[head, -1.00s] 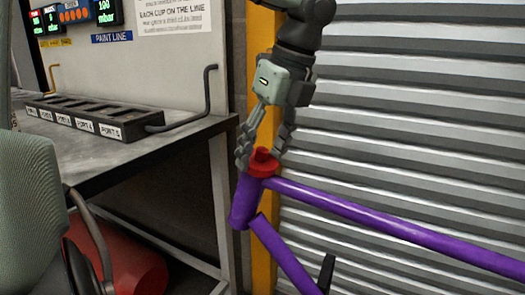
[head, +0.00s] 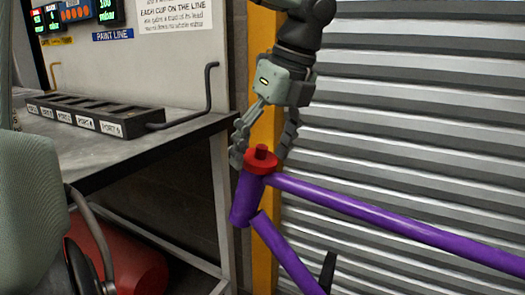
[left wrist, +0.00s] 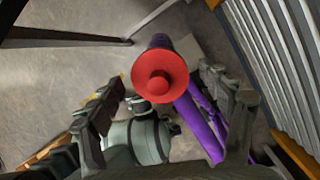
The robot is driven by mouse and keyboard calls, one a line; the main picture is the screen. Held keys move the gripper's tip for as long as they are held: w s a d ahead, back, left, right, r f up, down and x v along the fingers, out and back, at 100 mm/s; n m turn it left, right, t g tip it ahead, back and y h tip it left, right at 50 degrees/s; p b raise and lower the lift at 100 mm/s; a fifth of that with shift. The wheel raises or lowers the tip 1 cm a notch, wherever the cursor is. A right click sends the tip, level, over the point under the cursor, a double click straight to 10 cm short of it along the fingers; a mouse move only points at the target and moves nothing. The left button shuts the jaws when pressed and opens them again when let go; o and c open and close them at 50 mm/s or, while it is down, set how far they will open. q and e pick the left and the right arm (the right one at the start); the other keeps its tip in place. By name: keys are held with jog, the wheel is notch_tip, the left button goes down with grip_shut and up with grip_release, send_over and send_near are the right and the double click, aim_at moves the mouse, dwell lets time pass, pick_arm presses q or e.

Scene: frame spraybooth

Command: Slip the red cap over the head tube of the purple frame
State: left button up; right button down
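The red cap (head: 262,161), a disc with a small knob, sits on the top end of the purple frame's head tube (head: 245,200). In the left wrist view the cap (left wrist: 160,75) faces the camera, with the purple tube (left wrist: 159,41) showing behind its edge. The cap hides the tube's rim. My left gripper (head: 263,150) is above the cap with its fingers on either side. In the left wrist view the fingers are spread wide and hold nothing; the cap is apart from them. My right gripper is not in view.
A grey workbench (head: 84,155) with a row of labelled ports (head: 85,116) and a bent black rod (head: 208,90) stands to the left. A red cylinder (head: 135,270) lies below it. A yellow post (head: 264,125) and corrugated shutter (head: 420,110) are behind the frame.

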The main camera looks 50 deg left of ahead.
pick_arm(q)
jog(key=shift+r, duration=0.1)
jog(key=v, duration=1.2)
dwell(0.4)
